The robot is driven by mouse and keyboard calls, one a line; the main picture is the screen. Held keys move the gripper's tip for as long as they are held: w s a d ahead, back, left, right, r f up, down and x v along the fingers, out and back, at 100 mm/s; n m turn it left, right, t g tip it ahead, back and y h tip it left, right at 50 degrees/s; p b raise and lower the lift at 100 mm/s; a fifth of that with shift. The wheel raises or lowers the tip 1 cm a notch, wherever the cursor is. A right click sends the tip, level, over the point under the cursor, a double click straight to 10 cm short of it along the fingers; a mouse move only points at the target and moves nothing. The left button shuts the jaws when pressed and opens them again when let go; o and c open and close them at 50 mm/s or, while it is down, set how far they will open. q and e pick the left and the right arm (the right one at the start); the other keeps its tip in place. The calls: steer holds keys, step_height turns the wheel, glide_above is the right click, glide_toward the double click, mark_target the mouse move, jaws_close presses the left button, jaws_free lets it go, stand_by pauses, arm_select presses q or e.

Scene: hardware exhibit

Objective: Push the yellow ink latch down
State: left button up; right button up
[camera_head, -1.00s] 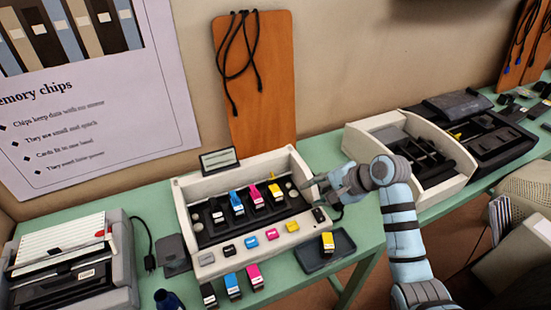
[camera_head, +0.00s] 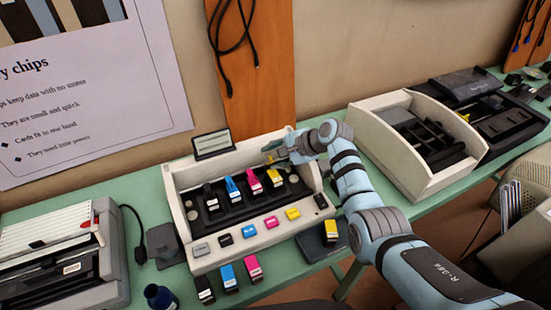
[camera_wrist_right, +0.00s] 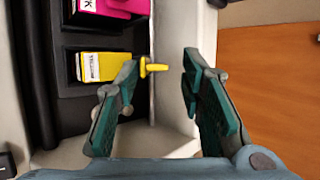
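The white printer (camera_head: 185,228) stands open on the green table with black, blue, magenta and yellow cartridges in its dark carriage. The yellow ink cartridge (camera_head: 274,178) is the rightmost one, also seen in the right wrist view (camera_wrist_right: 98,67). The small yellow latch (camera_wrist_right: 155,67) sticks out past that cartridge. My right gripper (camera_wrist_right: 164,74) is open, with the latch between its fingertips and close to or touching the left one; I cannot tell which. In the head view, the right gripper (camera_head: 271,153) is over the carriage's right end. My left gripper is not in view.
Loose cartridges (camera_head: 229,277) stand in front of the printer. Another yellow cartridge (camera_head: 330,230) sits on a dark tray (camera_head: 313,247). A second white open case (camera_head: 390,155) stands to the right, a grey printer (camera_head: 70,260) to the left. An orange board (camera_head: 270,70) leans behind.

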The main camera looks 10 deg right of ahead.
steer(key=shift+s+r, duration=0.25)
steer(key=shift+s, duration=0.1)
steer(key=shift+s+r, duration=0.15)
steer(key=shift+s, duration=0.05)
steer(key=c, duration=0.3)
jaws_close()
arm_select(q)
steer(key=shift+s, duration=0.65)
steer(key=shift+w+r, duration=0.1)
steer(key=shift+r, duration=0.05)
arm_select(e)
steer(key=shift+s, duration=0.1)
